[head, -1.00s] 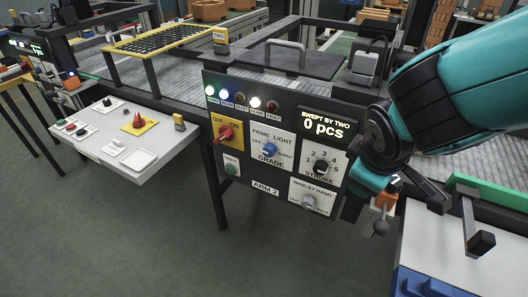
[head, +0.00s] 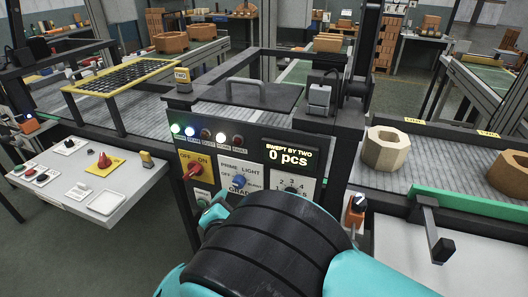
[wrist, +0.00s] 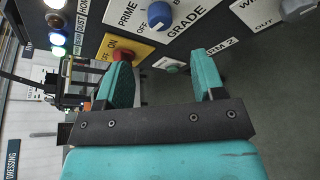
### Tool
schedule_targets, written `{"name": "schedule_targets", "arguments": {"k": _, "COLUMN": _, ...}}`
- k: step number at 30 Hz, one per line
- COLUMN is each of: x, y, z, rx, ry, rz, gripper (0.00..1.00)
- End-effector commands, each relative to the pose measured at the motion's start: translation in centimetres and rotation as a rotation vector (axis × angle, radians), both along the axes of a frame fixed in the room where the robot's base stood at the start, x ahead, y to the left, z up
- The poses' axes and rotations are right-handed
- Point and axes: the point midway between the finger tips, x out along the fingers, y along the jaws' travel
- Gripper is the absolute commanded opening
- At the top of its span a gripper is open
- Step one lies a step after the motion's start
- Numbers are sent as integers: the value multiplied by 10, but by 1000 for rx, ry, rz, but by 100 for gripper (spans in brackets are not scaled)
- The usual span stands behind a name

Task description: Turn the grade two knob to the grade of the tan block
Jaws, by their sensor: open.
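The blue grade knob (head: 239,181) sits on a white plate marked PRIME, LIGHT and GRADE, on the dark ARM 2 panel. It also shows at the top of the wrist view (wrist: 160,15). I cannot tell its exact setting. A pale tan, eight-sided block (head: 387,148) with a hole through it stands on the conveyor at the right. A browner block (head: 510,172) is partly cut off at the right edge. My gripper (wrist: 163,55) is open and empty, with the blue knob beyond its fingertips. In the head view my arm hides the lower panel.
A red ON/OFF knob (head: 193,170) on a yellow plate is left of the grade knob. A black stroke knob (head: 291,190) is to the right, partly hidden. A side shelf (head: 130,185) with small controls juts out at left. An orange-bodied switch (head: 356,210) is right of the panel.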

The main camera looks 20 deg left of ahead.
Motion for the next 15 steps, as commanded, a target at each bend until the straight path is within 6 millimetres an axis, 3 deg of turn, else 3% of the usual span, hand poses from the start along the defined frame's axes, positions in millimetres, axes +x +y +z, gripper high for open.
{"name": "schedule_targets", "arguments": {"k": 9, "x": 67, "y": 12, "z": -18, "rx": 2, "ry": -1, "rz": -4, "gripper": 63}}
{"name": "schedule_targets", "arguments": {"k": 15, "x": 88, "y": 18, "z": -25, "rx": 2, "ry": 1, "rz": -2, "gripper": 63}}
